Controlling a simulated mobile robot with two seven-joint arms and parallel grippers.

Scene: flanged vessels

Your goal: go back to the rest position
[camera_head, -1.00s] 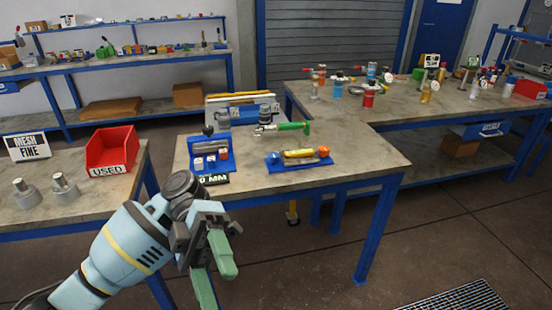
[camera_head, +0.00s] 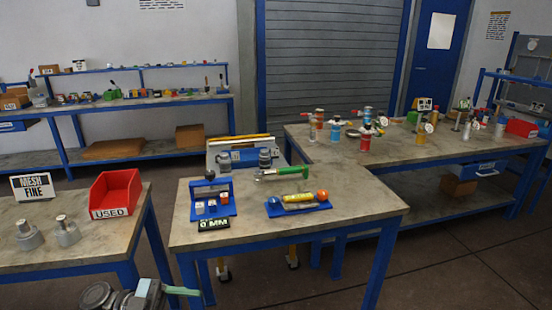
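My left gripper (camera_head: 176,292) shows at the bottom edge of the head view, left of centre. It is low, in front of the gap between the left table and the middle table. Only one green finger and part of the grey wrist show; the rest is cut off by the frame edge, so its opening cannot be told. Nothing is seen held in the part that shows. My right gripper is not in view.
The left table (camera_head: 100,240) bears a red "USED" bin (camera_head: 117,191) and a "MESH FINE" sign (camera_head: 33,187). The middle table (camera_head: 350,222) carries a blue stand (camera_head: 211,201) and a blue tray (camera_head: 300,208). Open floor (camera_head: 450,265) lies at the right.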

